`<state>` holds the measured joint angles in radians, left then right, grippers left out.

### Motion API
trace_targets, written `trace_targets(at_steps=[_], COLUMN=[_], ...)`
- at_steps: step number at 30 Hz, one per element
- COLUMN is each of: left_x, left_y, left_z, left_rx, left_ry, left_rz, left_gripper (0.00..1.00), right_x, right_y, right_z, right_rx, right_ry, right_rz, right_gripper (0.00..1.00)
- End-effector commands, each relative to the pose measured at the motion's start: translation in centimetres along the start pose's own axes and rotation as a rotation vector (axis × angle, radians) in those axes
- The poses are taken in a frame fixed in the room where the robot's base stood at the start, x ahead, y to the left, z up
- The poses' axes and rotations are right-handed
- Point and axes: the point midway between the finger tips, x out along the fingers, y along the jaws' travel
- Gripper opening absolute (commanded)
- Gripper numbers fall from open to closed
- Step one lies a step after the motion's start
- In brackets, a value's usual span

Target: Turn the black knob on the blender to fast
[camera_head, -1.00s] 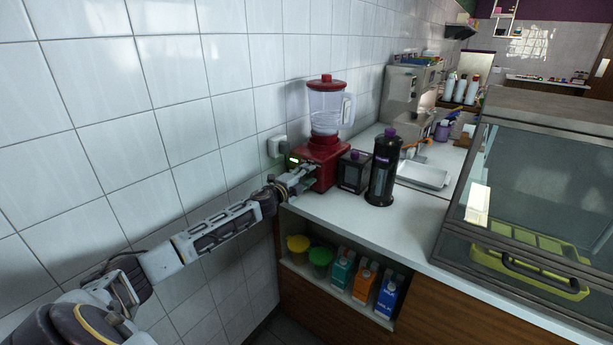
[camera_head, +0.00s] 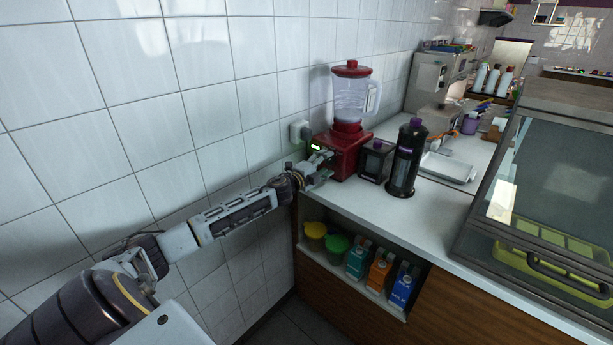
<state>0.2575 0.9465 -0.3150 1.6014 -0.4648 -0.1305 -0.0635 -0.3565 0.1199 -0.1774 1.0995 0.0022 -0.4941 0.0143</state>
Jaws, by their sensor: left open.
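The blender stands upright at the left end of the white counter, against the tiled wall. It has a red base (camera_head: 347,157), a clear jug (camera_head: 352,102) with a handle on its right, and a red lid. A small green light shows on the front left of the base. My left gripper (camera_head: 326,164) is open at the front of the base. Its fingers are small in the view, and I cannot tell whether they touch the base. The black knob cannot be made out; the gripper covers part of that front face. My right gripper is not in view.
A white tray (camera_head: 447,168) and a glass display case (camera_head: 545,185) lie further right. Cartons (camera_head: 379,270) sit on the shelf below.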

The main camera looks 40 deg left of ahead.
Motion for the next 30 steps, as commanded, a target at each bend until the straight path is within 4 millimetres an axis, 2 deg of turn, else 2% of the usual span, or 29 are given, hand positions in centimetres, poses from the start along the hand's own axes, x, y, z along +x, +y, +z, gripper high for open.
trace_targets(at_steps=[30], left_x=[-5.1], left_y=[0.1], left_z=[-0.1], left_rx=[0.0], left_ry=[0.001], left_rz=[0.001], left_gripper=[0.58], right_x=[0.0], right_y=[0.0], right_z=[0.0], right_rx=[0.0], right_ry=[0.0], right_rz=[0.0], right_gripper=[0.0])
